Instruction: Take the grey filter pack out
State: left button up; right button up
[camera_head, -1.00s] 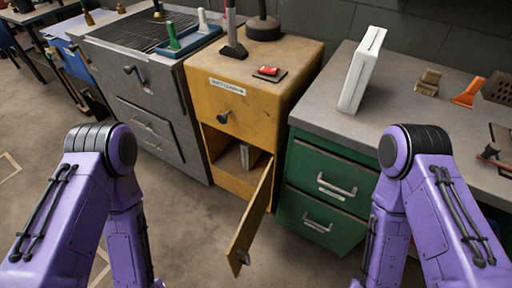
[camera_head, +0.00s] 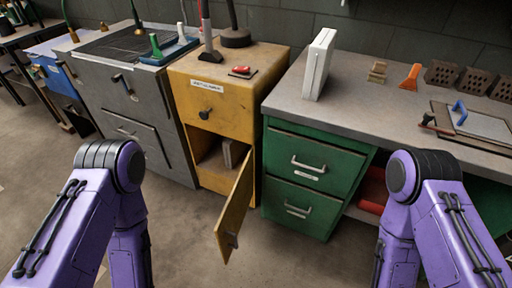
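A grey filter pack (camera_head: 232,153) appears to stand inside the open lower compartment of the yellow cabinet (camera_head: 218,104). Only part of it shows, beside the edge of the open door. The cabinet door (camera_head: 236,208) hangs open toward me and to the right, with a dark handle near its lower end. The upper drawer of the cabinet is shut. My two purple arms show at the left and right, bent downward. Both grippers are below the picture and cannot be seen.
A green drawer unit (camera_head: 312,170) stands right of the yellow cabinet under a grey worktop (camera_head: 372,105). A white upright block (camera_head: 319,64) stands on the worktop. A grey metal cabinet (camera_head: 130,105) is on the left. The floor in front is clear.

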aim_at(233, 149)
jog(key=z, duration=3.25)
jog(key=k, duration=1.9)
jog(key=u, duration=1.55)
jog(key=i, duration=1)
